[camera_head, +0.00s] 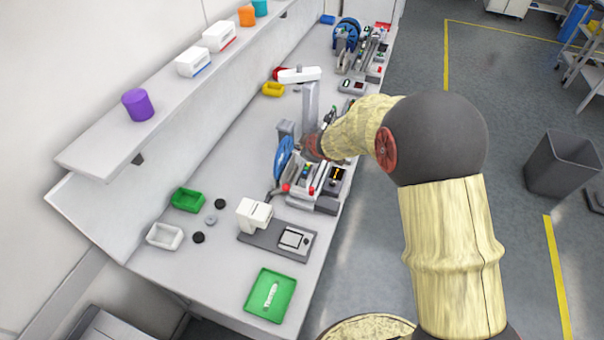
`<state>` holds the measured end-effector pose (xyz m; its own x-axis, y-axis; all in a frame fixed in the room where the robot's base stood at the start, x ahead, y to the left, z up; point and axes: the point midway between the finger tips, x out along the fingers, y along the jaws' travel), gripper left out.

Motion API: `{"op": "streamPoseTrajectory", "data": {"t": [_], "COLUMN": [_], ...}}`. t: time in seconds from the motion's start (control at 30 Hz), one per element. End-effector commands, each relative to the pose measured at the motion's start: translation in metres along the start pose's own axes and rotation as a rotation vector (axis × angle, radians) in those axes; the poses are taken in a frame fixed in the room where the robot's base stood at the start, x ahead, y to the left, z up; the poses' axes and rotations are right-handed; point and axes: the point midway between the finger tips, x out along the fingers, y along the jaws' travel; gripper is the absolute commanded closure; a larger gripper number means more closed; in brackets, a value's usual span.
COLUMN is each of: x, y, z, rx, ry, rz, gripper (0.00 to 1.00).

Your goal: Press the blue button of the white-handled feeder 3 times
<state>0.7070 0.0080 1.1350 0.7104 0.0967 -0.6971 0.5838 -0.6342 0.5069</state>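A near group of feeders (322,188) stands at the bench's right edge, with a blue reel (284,157) on its left and small red and coloured buttons on top. My arm reaches in from the right, and its end, my gripper (312,147), is over the back of this group. The gripper is small, dark and partly hidden, so its fingers cannot be made out. A far group of feeders (372,55) with another blue reel (346,36) stands further along the bench. I cannot tell which feeder has the white handle, and no blue button can be picked out.
A white device (254,214), a green tray (270,296), a green bin (187,200) and a white bin (165,236) are nearer. A shelf (90,150) runs along the left. Floor at right is mostly open.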

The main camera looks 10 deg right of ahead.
Motion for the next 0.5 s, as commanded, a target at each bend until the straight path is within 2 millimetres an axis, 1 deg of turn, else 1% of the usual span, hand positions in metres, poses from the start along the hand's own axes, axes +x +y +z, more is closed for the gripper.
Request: {"op": "streamPoseTrajectory", "data": {"t": [0.27,0.5], "x": [0.003,0.018], "y": [-0.003,-0.014], "z": [0.002,0.013], "rx": [-0.001,-0.001], "ry": [0.001,0.000], "rz": [0.000,-0.001], "gripper": [1.00,1.00]}}
